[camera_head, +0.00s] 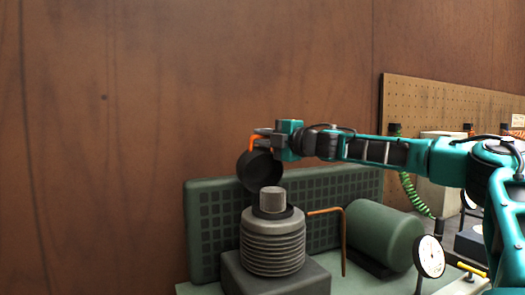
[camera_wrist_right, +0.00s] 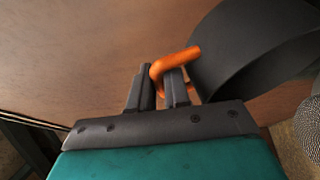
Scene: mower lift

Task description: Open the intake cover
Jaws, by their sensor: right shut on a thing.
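The intake cover (camera_head: 259,171) is a dark round cap with an orange handle (camera_head: 252,142). It stands tilted up on edge, just above and behind the grey filter cylinder (camera_head: 272,200) on the ribbed cylinder (camera_head: 273,245). My right gripper (camera_head: 262,136) is shut on the orange handle at the cover's top. In the right wrist view the handle (camera_wrist_right: 174,63) passes between the two fingers, and the dark cover (camera_wrist_right: 250,50) curves away to the right. Part of the handle is hidden by the fingers. My left gripper is not in view.
A green motor cylinder (camera_head: 383,237), a bent copper pipe (camera_head: 343,240) and a dial gauge (camera_head: 429,257) stand right of the ribbed cylinder. A green grilled panel (camera_head: 215,225) rises behind. A pegboard (camera_head: 450,105) is at the right; the space before the brown wall (camera_head: 130,120) is clear.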

